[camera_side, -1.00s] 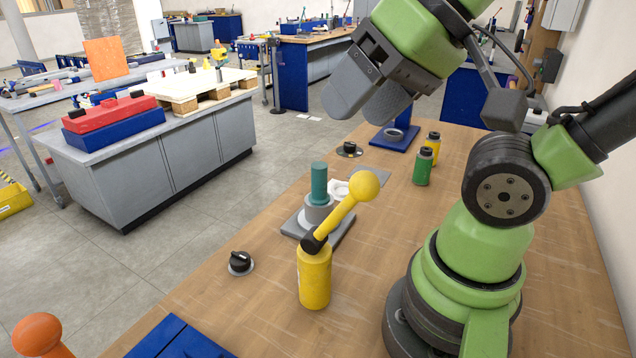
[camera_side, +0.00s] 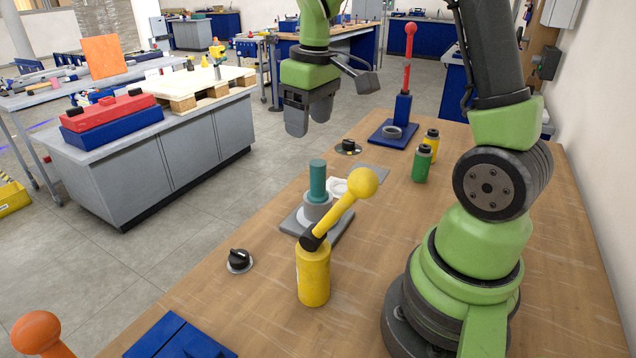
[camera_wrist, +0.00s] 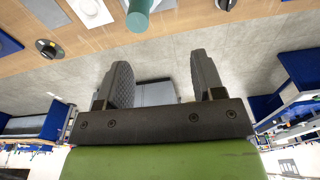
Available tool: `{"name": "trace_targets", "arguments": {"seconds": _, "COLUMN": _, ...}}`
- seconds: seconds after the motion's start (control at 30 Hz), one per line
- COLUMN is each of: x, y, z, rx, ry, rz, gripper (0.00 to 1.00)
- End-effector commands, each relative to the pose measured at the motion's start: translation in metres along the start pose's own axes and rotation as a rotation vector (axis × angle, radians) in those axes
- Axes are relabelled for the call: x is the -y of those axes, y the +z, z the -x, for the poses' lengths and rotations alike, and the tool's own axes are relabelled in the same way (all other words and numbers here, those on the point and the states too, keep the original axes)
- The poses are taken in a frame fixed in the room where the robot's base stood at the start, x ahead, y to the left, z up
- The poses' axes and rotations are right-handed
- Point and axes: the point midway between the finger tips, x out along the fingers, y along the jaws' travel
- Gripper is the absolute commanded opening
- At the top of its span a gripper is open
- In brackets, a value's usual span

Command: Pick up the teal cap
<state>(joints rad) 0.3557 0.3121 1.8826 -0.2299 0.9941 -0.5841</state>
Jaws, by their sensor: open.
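The teal cap (camera_side: 317,180) is an upright cylinder on a grey round base on a grey plate (camera_side: 340,228), near the middle of the wooden table. In the wrist view the teal cap (camera_wrist: 139,12) shows at the top edge, partly cut off, beyond the fingers. My gripper (camera_side: 309,118) is above and behind the cap in the side view, pointing down, clear of it. Its two grey fingers (camera_wrist: 163,82) are apart with nothing between them.
A yellow lever with a ball (camera_side: 363,183) on a yellow cylinder stands in front of the cap. Behind are green (camera_side: 422,163) and yellow (camera_side: 431,143) bottles and a red lever on a blue base (camera_side: 374,133). A black knob (camera_side: 239,260) sits at the left edge.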

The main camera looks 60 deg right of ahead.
Motion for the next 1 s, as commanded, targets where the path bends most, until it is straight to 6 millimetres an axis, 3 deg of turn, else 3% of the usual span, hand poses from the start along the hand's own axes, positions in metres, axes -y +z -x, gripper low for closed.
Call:
{"name": "trace_targets", "arguments": {"seconds": 0.1, "x": -0.019, "y": -0.005, "z": -0.026, "rx": 0.066, "ry": -0.002, "rz": 0.034, "gripper": 0.62}}
{"name": "trace_targets", "arguments": {"seconds": 0.23, "x": -0.027, "y": -0.006, "z": -0.04, "rx": 0.097, "ry": -0.006, "rz": 0.054, "gripper": 0.62}}
{"name": "trace_targets", "arguments": {"seconds": 1.0, "x": -0.03, "y": 0.012, "z": -0.134, "rx": 0.103, "ry": -0.007, "rz": 0.058, "gripper": 0.62}}
